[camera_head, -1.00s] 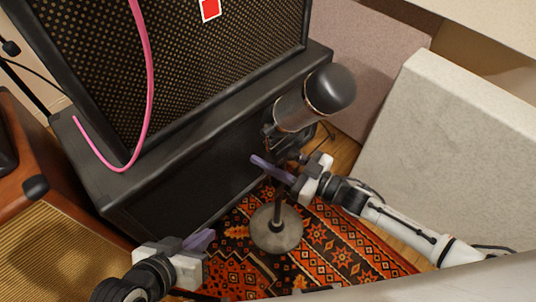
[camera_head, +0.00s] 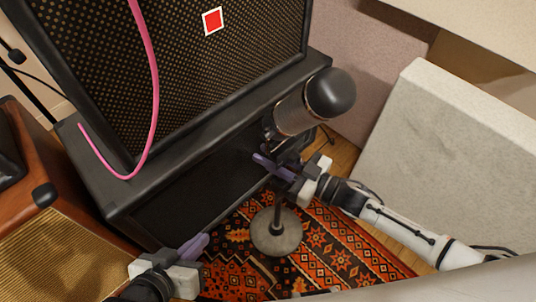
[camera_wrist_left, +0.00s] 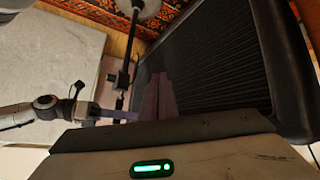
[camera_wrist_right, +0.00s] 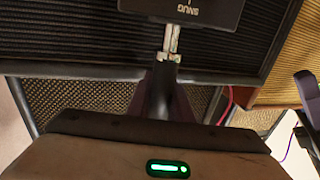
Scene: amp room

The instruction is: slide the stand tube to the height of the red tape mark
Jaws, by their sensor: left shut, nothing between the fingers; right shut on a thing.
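The stand has a round grey base (camera_head: 276,236) on the rug and a thin dark tube (camera_head: 278,212). A large dark microphone (camera_head: 331,92) tops it, tilted to the right. The red tape mark (camera_head: 213,20) is a white-edged red square on the amp grille. My right gripper (camera_head: 272,168) is shut on the stand tube below the microphone; in the right wrist view the tube (camera_wrist_right: 161,76) runs down between its fingers. The part inside the grip is hidden. My left gripper (camera_head: 203,243) is shut and empty, low and left of the stand, apart from it.
The black amp (camera_head: 215,175) stands close behind the stand. A pink cable (camera_head: 152,90) hangs down its front. A brown amp (camera_head: 60,245) stands at lower left, and a pale panel (camera_head: 450,150) stands at right. Patterned rug (camera_head: 340,245) surrounds the base.

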